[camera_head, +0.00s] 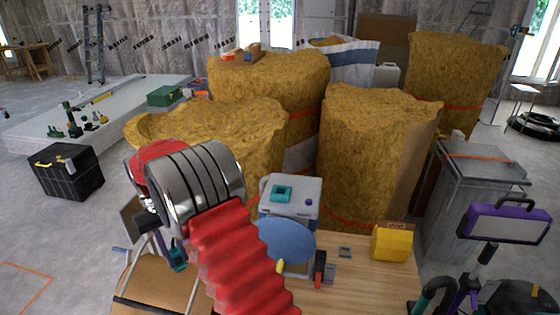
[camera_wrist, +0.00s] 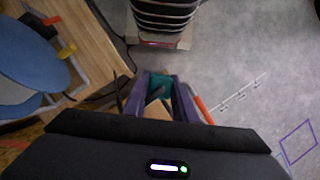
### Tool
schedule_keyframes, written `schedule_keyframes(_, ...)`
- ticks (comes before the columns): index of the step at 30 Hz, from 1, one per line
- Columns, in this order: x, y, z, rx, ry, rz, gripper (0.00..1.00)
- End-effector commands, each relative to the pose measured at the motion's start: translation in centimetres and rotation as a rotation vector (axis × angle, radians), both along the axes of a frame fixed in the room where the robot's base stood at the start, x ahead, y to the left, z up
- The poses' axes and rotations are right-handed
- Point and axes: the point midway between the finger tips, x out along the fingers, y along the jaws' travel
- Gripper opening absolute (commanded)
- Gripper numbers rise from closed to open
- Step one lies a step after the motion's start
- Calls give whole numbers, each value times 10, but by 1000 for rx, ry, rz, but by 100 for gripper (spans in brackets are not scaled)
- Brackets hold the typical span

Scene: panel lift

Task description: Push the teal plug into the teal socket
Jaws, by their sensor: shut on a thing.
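The teal socket (camera_head: 282,193) sits on the sloped top of a light grey box (camera_head: 291,211), which stands on the wooden table beyond the blue disc. My gripper (camera_wrist: 161,82) shows purple fingers in the wrist view. They are shut on the teal plug (camera_wrist: 160,86), which is partly hidden between them. In the head view a small dark and teal shape, probably the plug (camera_head: 178,259), shows left of my red arm, low and well left of the socket. The plug and socket are apart. The socket is not in the wrist view.
A blue disc (camera_head: 284,240) stands between my arm and the grey box. A yellow box (camera_head: 392,243) and a small grey block (camera_head: 345,252) are on the table (camera_head: 370,285). Tall yellow insulation rolls (camera_head: 368,160) stand behind. A cardboard box (camera_head: 160,285) is at lower left.

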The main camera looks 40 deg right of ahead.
Motion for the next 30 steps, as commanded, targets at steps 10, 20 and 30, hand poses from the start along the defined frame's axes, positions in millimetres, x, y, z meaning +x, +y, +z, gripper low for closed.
schedule_keyframes(10,16,-77,29,0,-2,-524,5)
schedule_keyframes(20,21,-174,72,1,-4,-1188,5)
schedule_keyframes(30,6,-278,120,2,-6,-1854,5)
